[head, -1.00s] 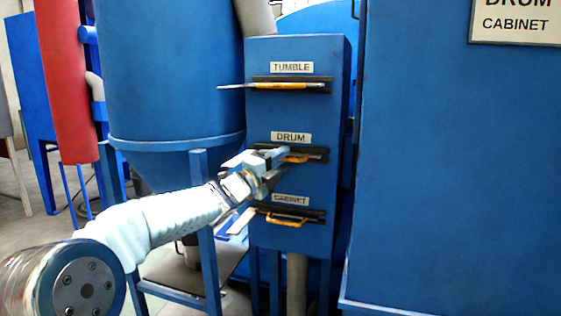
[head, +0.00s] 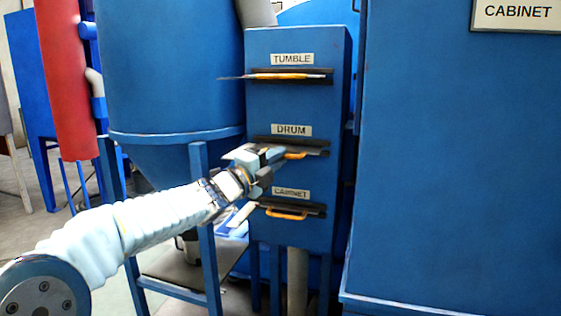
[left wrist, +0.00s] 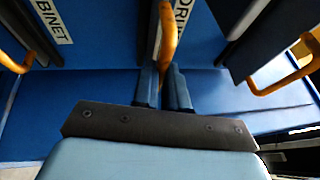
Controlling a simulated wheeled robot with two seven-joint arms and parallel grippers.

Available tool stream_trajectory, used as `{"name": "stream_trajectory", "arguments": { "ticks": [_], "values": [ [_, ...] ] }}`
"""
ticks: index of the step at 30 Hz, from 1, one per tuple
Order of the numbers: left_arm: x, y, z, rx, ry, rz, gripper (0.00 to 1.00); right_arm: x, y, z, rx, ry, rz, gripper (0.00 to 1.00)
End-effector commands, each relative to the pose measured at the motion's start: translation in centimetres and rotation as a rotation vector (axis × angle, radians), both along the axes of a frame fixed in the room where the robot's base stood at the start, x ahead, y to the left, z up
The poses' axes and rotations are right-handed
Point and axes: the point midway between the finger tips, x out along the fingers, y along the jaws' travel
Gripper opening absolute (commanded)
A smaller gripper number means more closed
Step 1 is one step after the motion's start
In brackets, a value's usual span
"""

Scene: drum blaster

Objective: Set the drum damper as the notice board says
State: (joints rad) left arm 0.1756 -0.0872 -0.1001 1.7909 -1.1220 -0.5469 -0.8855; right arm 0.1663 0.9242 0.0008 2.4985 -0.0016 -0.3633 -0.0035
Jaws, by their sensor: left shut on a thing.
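My left gripper (head: 280,156) is shut on this handle. In the left wrist view the two fingers (left wrist: 163,88) close around the yellow handle (left wrist: 168,38). My gripper hides much of the drum damper's left side. A sign (head: 516,14) at the upper right reads CABINET; its upper part is cut off. My right gripper is not in view.
The tumble damper (head: 290,76) above has a thin plate jutting left from the box. The cabinet damper handle (head: 287,214) is below, with a plate (head: 241,214) jutting left. A blue hopper (head: 170,80) stands left. A large blue cabinet (head: 455,170) fills the right.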

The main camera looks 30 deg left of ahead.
Motion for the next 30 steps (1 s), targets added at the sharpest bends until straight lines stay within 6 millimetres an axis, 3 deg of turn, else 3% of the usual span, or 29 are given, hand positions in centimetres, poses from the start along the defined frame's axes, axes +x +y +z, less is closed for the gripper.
{"name": "stream_trajectory", "arguments": {
  "ticks": [1, 3, 8, 19, 20, 24, 30],
  "values": [
    [-1.5, -0.4, -0.4, 0.002, -0.006, -0.001, 0.00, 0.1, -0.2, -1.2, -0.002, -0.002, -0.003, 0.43],
    [-3.2, -0.8, -0.4, 0.003, -0.004, -0.001, 0.00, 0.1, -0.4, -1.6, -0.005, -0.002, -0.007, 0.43],
    [-5.8, -1.5, -0.2, 0.002, -0.002, -0.002, 0.00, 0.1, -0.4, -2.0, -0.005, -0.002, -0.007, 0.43],
    [-6.5, -1.7, -0.2, 0.001, 0.002, -0.003, 0.00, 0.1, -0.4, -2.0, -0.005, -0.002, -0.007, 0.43],
    [-6.5, -1.7, -0.2, 0.001, 0.002, -0.003, 0.15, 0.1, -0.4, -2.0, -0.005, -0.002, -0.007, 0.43],
    [-6.5, -1.7, -0.2, 0.001, 0.001, -0.003, 0.37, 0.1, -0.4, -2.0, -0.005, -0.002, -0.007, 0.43],
    [-6.5, -1.6, -0.1, 0.000, 0.000, -0.001, 0.38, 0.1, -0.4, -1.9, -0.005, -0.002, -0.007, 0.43]
  ]
}}
